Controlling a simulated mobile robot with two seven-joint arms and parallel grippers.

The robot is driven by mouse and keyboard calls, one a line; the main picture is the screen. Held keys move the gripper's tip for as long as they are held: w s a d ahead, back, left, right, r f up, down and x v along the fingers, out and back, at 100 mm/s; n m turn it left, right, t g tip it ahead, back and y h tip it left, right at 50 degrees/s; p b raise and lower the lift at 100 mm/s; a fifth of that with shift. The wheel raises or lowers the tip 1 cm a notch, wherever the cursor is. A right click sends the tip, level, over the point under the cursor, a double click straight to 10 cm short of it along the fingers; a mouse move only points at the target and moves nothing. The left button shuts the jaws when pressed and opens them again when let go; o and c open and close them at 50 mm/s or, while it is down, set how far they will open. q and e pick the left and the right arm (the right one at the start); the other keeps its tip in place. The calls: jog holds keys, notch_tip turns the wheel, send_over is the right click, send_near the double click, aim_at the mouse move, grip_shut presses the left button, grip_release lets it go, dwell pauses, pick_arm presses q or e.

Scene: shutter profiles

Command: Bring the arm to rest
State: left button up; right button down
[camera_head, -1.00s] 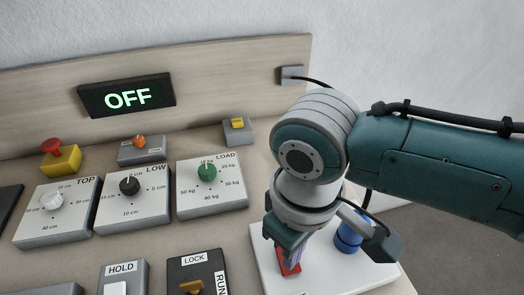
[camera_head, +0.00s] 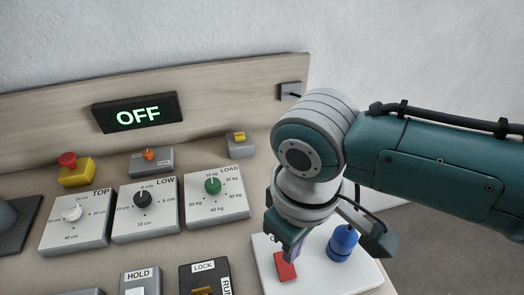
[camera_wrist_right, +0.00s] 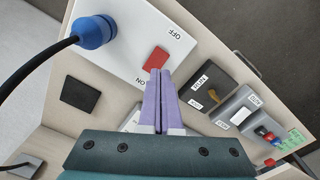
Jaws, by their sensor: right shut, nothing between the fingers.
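My right arm reaches in from the right in the head view. Its gripper (camera_head: 290,252) points down over the white switch plate (camera_head: 262,252), near the red rocker switch (camera_head: 286,270). In the right wrist view the purple fingers (camera_wrist_right: 159,74) are shut together with nothing between them. Their tips appear just below the red rocker (camera_wrist_right: 156,59), marked ON and OFF; I cannot tell whether they touch it. My left gripper is not in view.
A blue plug (camera_head: 342,243) with a black cable stands on the white plate. The display (camera_head: 138,112) reads OFF. TOP, LOW and LOAD dials (camera_head: 213,186), a red stop button (camera_head: 67,159), and HOLD and LOCK boxes (camera_head: 204,268) are left of the gripper.

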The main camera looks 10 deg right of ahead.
jog(key=shift+a, duration=0.1)
jog(key=s+a+r+t+y, duration=0.1)
jog(key=s+a+r+y, duration=0.25)
jog(key=s, duration=0.25)
jog(key=s+d+r+m+t+h, duration=0.1)
jog(key=s+d+r+m+h, duration=0.15)
jog(key=d, duration=0.45)
jog(key=s+d+r+m+t+h, duration=0.1)
jog(key=s+d+r+m+t, duration=0.1)
jog(key=s+d+r, duration=0.3)
notch_tip(320, 180, up, 30)
jog(key=w+d+p, duration=0.1)
jog(key=p, duration=3)
jog(key=shift+w, duration=0.15)
